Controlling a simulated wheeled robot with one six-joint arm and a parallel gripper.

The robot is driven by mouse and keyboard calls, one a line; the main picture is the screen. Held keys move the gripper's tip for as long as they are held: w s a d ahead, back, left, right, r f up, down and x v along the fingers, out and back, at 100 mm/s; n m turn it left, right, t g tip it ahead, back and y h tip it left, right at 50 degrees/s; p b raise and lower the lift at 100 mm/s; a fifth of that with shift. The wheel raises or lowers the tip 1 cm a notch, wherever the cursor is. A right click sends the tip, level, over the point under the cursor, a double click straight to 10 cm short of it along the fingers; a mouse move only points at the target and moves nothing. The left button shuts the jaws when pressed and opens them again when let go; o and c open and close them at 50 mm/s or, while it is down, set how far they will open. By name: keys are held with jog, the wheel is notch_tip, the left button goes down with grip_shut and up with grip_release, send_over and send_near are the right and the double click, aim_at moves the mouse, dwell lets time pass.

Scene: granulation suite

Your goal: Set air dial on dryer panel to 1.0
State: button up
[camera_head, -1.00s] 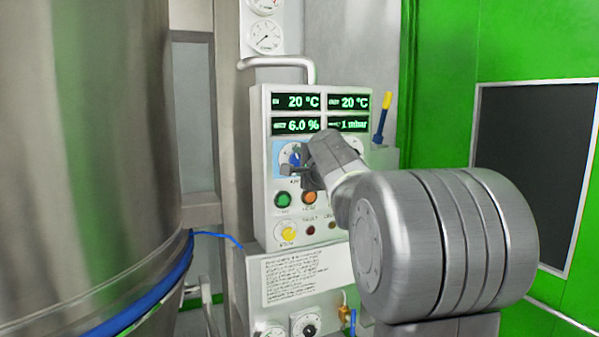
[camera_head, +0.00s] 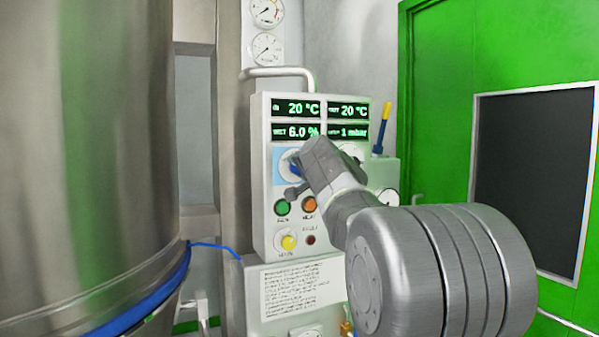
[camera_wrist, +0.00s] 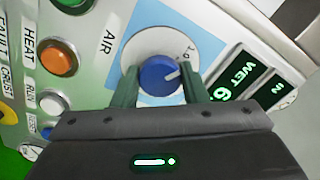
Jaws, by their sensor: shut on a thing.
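The dryer panel (camera_head: 262,215) stands upright in the middle of the head view. Its air dial has a round blue knob with a white pointer line (camera_wrist: 158,76), on a white disc within a light blue field labelled AIR. In the wrist view my gripper (camera_wrist: 161,84) has one finger on each side of the knob and is shut on it. The pointer line points up and right in that view, toward the side of the disc where a "1.0" mark (camera_wrist: 187,51) is printed. In the head view my gripper (camera_head: 296,180) hides most of the dial.
Lit displays (camera_head: 296,109) sit above the dial. Green (camera_head: 282,208) and orange (camera_head: 309,204) buttons and a yellow knob (camera_head: 288,242) sit below it. A large steel vessel (camera_head: 90,130) fills the left. A green door (camera_head: 440,130) is at the right.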

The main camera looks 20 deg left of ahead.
jog(key=shift+f, duration=0.1)
dwell(0.3)
jog(key=o, duration=1)
jog(key=shift+c, duration=0.2)
jog(key=b+v, duration=0.2)
jog(key=v, duration=1.1)
jog(key=shift+s+d, duration=0.25)
jog(key=shift+s, duration=0.05)
jog(key=p+x, duration=0.2)
jog(key=x, duration=1.1)
jog(key=shift+w+a, duration=0.25)
jog(key=shift+w, duration=0.05)
